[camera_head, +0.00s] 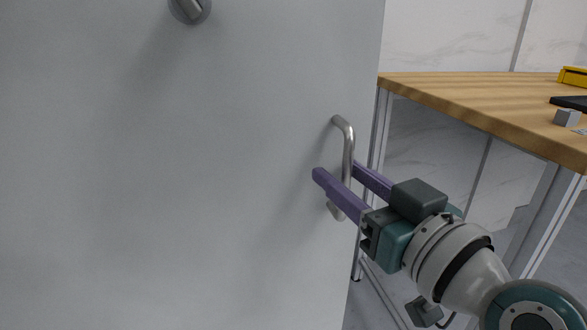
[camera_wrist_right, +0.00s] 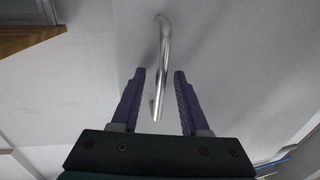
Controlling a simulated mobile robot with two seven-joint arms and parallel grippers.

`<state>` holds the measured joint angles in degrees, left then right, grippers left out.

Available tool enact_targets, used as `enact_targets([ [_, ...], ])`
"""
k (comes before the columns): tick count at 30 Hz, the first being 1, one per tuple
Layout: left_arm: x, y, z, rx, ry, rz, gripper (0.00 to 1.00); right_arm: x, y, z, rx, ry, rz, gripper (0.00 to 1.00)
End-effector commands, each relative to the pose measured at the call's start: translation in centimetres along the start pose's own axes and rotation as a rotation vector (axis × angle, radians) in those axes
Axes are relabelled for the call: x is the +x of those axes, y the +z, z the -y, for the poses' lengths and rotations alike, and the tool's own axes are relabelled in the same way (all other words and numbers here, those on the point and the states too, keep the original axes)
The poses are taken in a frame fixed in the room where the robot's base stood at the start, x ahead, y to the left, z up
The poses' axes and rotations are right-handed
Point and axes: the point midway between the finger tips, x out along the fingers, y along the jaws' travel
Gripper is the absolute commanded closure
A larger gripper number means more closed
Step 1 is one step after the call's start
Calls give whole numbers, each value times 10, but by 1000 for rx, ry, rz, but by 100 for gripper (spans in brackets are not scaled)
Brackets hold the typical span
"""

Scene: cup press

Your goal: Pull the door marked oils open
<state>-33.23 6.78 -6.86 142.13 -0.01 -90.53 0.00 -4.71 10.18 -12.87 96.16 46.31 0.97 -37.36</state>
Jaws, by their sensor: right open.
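A large light grey door (camera_head: 200,170) fills the left and middle of the head view. No oils marking is readable on it. A curved metal bar handle (camera_head: 348,150) stands upright near its right edge. My right gripper (camera_head: 335,171) has its purple fingers open, one on each side of the handle. In the right wrist view the handle (camera_wrist_right: 161,70) runs between the two fingertips (camera_wrist_right: 159,73), with a visible gap on both sides. The lower end of the handle lies between the fingers. My left gripper is not in view.
A wooden-topped table (camera_head: 480,100) with metal legs stands to the right, close to the door's edge. A yellow object (camera_head: 573,77) and a small grey block (camera_head: 567,117) are on it. A round metal piece (camera_head: 189,8) shows at the top of the door.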

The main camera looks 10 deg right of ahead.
Motion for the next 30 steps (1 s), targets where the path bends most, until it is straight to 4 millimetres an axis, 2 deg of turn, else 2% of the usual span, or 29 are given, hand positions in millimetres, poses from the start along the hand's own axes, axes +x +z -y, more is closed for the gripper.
enact_targets([
  [7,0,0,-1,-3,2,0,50,1,0,0,0,0,1,55],
  [19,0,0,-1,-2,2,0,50,0,0,0,0,0,1,100],
  [30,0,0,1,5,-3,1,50,0,0,0,-1,0,1,100],
])
